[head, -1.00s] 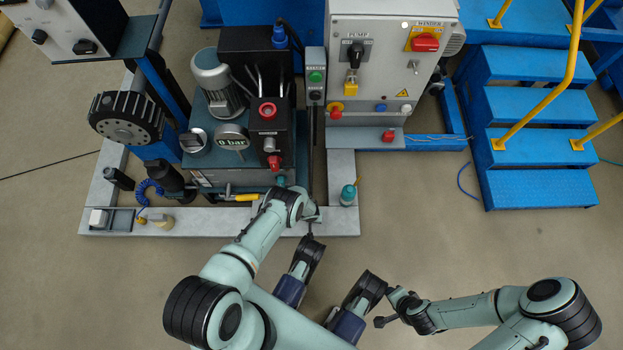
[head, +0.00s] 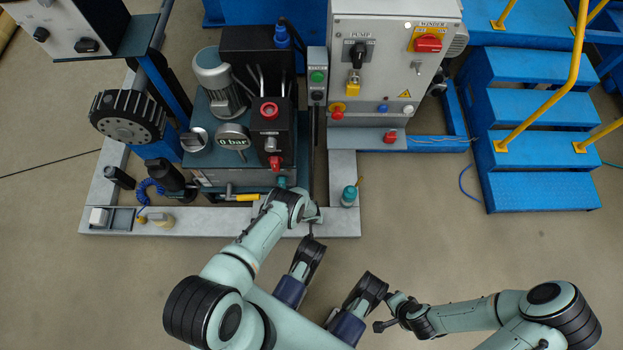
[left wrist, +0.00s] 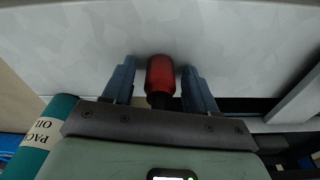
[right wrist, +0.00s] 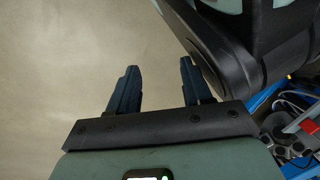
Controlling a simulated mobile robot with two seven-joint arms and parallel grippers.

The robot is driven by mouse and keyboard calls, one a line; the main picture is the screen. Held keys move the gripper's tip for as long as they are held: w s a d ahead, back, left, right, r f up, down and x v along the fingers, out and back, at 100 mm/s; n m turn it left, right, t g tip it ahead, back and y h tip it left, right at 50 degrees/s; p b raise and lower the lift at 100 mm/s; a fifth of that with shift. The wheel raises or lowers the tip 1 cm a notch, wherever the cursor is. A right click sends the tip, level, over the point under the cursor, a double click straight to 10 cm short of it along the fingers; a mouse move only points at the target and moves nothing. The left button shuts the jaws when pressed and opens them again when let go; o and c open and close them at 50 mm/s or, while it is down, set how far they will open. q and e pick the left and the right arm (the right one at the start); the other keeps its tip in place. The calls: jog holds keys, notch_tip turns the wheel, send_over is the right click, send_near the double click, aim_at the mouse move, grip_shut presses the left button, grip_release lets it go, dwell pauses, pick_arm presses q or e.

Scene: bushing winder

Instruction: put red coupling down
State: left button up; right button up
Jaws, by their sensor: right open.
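The red coupling (left wrist: 160,76) is in the left wrist view, between the two fingers of my left gripper (left wrist: 160,88). It has a red body with a dark end toward the gripper, and it is against a pale grey surface (left wrist: 230,45). A gap shows on each side of it, so the fingers are apart from it and open. In the head view my left wrist (head: 302,208) is over the front rim of the grey base, and it hides the coupling. My right gripper (right wrist: 155,85) is open and empty above the floor.
A teal oil bottle (head: 348,196) stands right of my left wrist; it also shows at the left wrist view's left edge (left wrist: 45,135). The pump unit with its gauge (head: 233,140) is behind. Blue steps (head: 540,190) stand at the right. Open floor (head: 430,230) lies in front.

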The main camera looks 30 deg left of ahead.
pick_arm(q)
jog(key=r+p, duration=0.3)
jog(key=r, duration=0.2)
jog(key=shift+s+d+p, duration=0.1)
jog(key=shift+s+p, duration=0.1)
jog(key=shift+p, duration=0.2)
pick_arm(e)
jog(key=w+a+r+t, duration=0.1)
jog(key=w+r+t, duration=0.1)
jog(key=w+r, duration=0.4)
pick_arm(q)
jog(key=r+p, duration=0.1)
jog(key=r, duration=0.1)
jog(key=r+p, duration=0.4)
jog(key=r, duration=0.1)
jog(key=shift+s+d, duration=0.15)
jog(key=shift+s, duration=0.25)
jog(key=shift+s+r, duration=0.1)
jog(key=shift+r, duration=0.25)
pick_arm(e)
jog(key=s+a+r+g, duration=0.1)
jog(key=s+a+r, duration=0.1)
jog(key=s, duration=0.3)
jog(key=s+a+r+n+g+y, duration=0.1)
jog(key=s+a+r, duration=0.1)
jog(key=s+r, duration=0.2)
jog(key=shift+s+a+r+g, duration=0.15)
jog(key=shift+s+a+g, duration=0.25)
jog(key=shift+s, duration=0.1)
jog(key=shift+d, duration=0.1)
